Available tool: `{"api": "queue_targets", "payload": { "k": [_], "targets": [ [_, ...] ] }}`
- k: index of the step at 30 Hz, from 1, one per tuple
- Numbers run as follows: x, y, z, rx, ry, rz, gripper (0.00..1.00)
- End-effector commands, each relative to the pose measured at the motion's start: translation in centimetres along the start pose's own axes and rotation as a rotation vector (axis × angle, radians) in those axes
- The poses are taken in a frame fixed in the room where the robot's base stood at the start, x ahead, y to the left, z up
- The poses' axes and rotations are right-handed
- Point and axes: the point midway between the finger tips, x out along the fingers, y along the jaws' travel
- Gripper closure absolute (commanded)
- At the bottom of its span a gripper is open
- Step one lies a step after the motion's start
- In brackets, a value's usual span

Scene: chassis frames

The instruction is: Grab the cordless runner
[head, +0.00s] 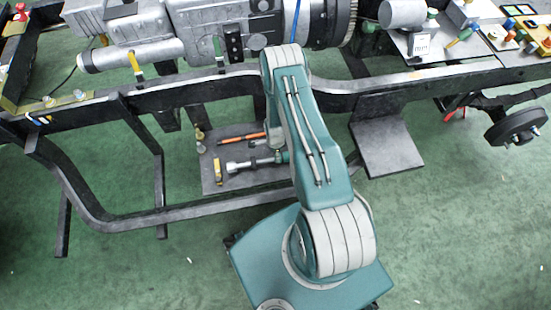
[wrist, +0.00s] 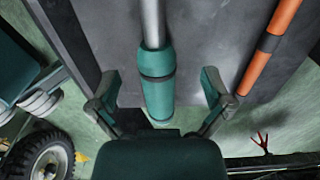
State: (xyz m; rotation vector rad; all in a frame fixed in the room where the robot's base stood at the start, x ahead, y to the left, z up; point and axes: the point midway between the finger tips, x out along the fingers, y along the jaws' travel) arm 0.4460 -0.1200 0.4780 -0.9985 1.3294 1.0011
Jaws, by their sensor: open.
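The tool that looks like the cordless runner, with a silver shaft and a teal handle with a dark band, lies on a grey plate. In the head view its silver part (head: 240,164) shows, while its handle end is by my arm. In the wrist view its teal handle (wrist: 157,88) points toward my palm. My gripper (wrist: 160,84) is open, with one finger on each side of the handle and a visible gap to both. In the head view my arm mostly hides the gripper.
An orange and black tool (wrist: 270,46) lies right of the handle in the wrist view; it also shows in the head view (head: 241,138). A small yellow item (head: 217,165) lies on the grey plate (head: 208,184). The black chassis rail (head: 190,96) runs above, with a large engine (head: 165,50).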

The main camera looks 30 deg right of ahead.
Motion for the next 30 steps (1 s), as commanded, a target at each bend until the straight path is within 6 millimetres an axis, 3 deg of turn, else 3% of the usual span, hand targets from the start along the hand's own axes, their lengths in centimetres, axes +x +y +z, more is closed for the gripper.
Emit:
{"api": "queue_targets", "payload": {
  "k": [12,21,27,28,30],
  "targets": [
    [4.9,0.4,0.0,-0.001,0.0,0.0,0.0],
    [5.3,0.4,0.0,-0.001,0.0,0.0,0.0],
    [5.3,0.4,0.0,-0.001,0.0,0.0,0.89],
    [5.3,0.4,0.0,-0.001,0.0,0.0,0.97],
    [5.3,0.4,0.0,-0.001,0.0,0.0,0.97]
  ]
}}
